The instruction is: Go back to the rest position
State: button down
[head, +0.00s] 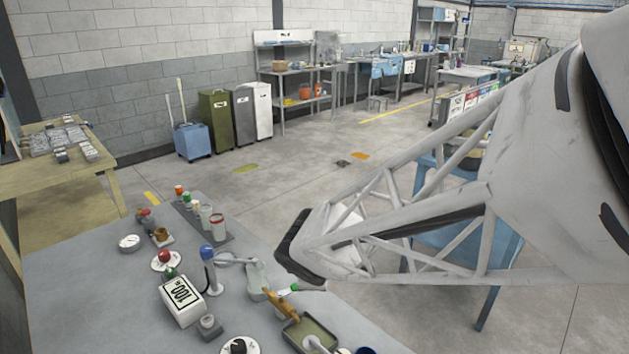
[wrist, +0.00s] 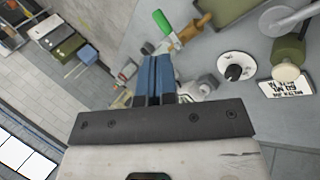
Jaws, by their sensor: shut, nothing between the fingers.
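My gripper (wrist: 156,62) shows in the wrist view as two blue fingers side by side, shut, with nothing seen between them. They extend from a dark plate with screws, over the grey workbench. In the head view my pale lattice arm reaches in from the right, with its dark end above the workbench (head: 75,300); the fingers cannot be made out there. Below the fingers' tips in the wrist view are small parts, partly hidden by them.
A white box (head: 183,302), a blue-topped post (head: 207,262), an olive tray (head: 310,334) and a black knob on a white disc (wrist: 235,70) crowd the bench. A green-handled tool (wrist: 162,21) lies near the fingers. A wooden table (head: 35,183) stands left; open floor lies beyond.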

jog(key=s+d+r+m+g+h, duration=0.1)
jog(key=s+d+r+m, duration=0.3)
jog(key=d, duration=0.3)
jog(key=s+d+r+m+g+h, duration=0.1)
jog(key=s+d+r+m, duration=0.1)
jog(key=s+d+m, duration=0.35)
jog(key=s+d+r+m+g+y, duration=0.1)
jog(key=s+d+r+m+g, duration=0.1)
jog(key=s+d+m, duration=0.4)
jog(key=s+m, duration=0.2)
jog(key=s, duration=0.1)
jog(key=shift+s+d+r+m+y, duration=0.35)
jog(key=shift+d+y, duration=0.05)
jog(key=shift+w, duration=0.1)
jog(key=w+a+f+n+y, duration=0.1)
jog(key=w+a+f+n, duration=0.2)
jog(key=w+a, duration=0.6)
jog(key=w+a+f+n, duration=0.3)
jog(key=w+a+f, duration=0.4)
jog(key=w+a, duration=0.2)
jog(key=shift+w+a+n+y, duration=0.2)
jog(key=shift+w+n+y, duration=0.15)
jog(key=shift+w, duration=0.8)
